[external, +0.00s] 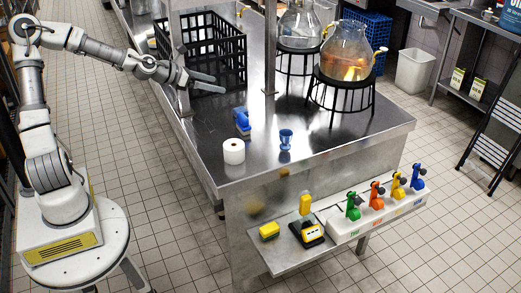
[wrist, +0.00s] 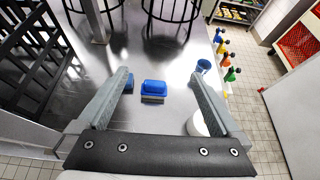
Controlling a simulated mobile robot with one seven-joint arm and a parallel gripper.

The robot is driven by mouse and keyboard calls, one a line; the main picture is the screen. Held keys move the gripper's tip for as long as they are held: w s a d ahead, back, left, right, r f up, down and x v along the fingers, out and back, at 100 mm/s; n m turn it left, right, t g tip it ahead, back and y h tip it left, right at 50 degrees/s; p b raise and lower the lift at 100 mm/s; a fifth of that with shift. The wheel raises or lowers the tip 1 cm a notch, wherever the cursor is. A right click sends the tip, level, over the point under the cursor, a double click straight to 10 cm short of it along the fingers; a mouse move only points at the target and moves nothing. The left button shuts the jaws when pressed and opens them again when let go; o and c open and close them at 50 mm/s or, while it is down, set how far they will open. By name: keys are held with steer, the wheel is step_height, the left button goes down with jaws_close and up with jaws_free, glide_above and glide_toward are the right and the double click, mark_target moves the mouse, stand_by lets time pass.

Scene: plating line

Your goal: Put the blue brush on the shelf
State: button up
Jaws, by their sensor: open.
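A blue brush (wrist: 153,88) with a paler lower edge lies on the steel table, between and beyond my fingers in the wrist view. A second blue piece (wrist: 129,83) shows to its left, partly hidden by my left finger; I cannot tell what it is. In the external view the blue brush (external: 242,122) lies near the table's middle. My gripper (external: 213,83) is open and empty above the table, beside the black crate and apart from the brush. A low steel shelf (external: 283,262) juts from the table's near end.
A white roll (external: 234,152) and a blue cup (external: 286,139) stand near the table's front edge. A black crate (external: 245,62) and glass vessels on black stands (external: 343,97) are behind. The shelf holds yellow items (external: 270,231) and a white rack (external: 350,229) of coloured tools.

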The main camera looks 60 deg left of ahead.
step_height(320, 180, down, 11)
steer(key=w+a+g+h, duration=0.1)
steer(key=w+g, duration=0.1)
steer(key=g, duration=0.3)
step_height(320, 180, up, 14)
steer(key=w+d+g+y+p, duration=0.1)
steer(key=w+g, duration=0.2)
glide_toward(241, 116)
steer(key=b+x, duration=0.1)
steer(key=x, duration=0.6)
steer(key=shift+w+f, duration=0.15)
steer(key=shift+f, duration=0.1)
steer(key=shift+x, duration=2.95)
steer(key=shift+w+r, duration=0.1)
steer(key=shift+w, duration=0.1)
